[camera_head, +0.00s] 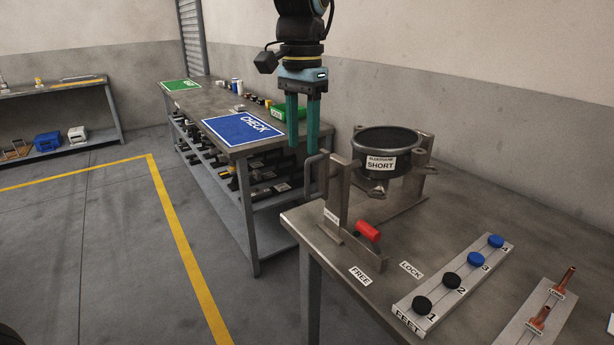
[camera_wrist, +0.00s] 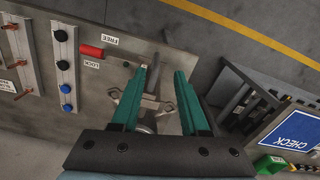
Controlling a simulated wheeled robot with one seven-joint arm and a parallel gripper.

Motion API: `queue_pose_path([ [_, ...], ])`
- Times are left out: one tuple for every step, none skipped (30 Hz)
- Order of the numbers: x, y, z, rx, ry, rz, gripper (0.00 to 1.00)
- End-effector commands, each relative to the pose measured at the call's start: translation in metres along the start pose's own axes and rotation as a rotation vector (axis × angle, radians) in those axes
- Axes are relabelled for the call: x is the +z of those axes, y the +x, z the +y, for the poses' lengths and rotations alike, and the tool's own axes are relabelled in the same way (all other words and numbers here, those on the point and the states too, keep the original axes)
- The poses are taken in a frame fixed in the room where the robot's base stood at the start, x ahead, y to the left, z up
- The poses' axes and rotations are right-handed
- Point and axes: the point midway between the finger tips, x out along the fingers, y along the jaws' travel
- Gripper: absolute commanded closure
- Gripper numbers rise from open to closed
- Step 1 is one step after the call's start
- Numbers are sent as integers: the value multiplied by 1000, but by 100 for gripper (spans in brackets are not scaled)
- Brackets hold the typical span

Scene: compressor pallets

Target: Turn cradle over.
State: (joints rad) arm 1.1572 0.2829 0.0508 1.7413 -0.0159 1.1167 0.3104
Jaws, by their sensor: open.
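The cradle (camera_head: 337,195) is a grey metal frame with two uprights on the near bench. It holds a round black shell (camera_head: 402,168) labelled SHORT, its dark open side facing up. A bent grey crank handle (camera_head: 310,172) sticks out on the cradle's left. A red-gripped lever (camera_head: 368,231) sits at the cradle's foot near FREE and LOCK labels; I cannot tell which it points to. It also shows in the wrist view (camera_wrist: 91,50). My gripper (camera_head: 302,146) points down, open and empty, above and beside the crank handle. Its teal fingers (camera_wrist: 160,72) partly hide the cradle in the wrist view.
A FEET strip (camera_head: 450,287) with black and blue knobs and a strip with copper pipes (camera_head: 540,318) lie on the near bench. A second bench with a blue CHECK mat (camera_head: 242,129) and green bin (camera_head: 288,112) stands behind. Floor to the left is clear.

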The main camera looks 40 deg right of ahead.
Motion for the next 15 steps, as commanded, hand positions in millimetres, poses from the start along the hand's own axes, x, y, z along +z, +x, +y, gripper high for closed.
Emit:
queue_pose_path([
  [-4,-1,5,0,16,-1,55],
  [-4,0,7,0,21,-1,55],
  [-5,1,8,0,24,-3,55],
  [-5,3,8,1,24,-4,55],
  [-4,6,8,1,24,-5,55],
  [-4,11,7,1,23,-5,55],
  [-4,16,7,1,23,-6,55],
  [-4,21,7,1,22,-6,55],
  [-3,28,8,2,22,-8,55],
  [-4,34,8,2,22,-6,55],
  [-4,39,8,2,22,-7,55],
  [-3,47,8,2,22,-7,55],
  [-3,53,8,2,21,-7,55],
  [-3,59,8,2,21,-7,55],
  [-3,66,7,1,21,-6,55],
])
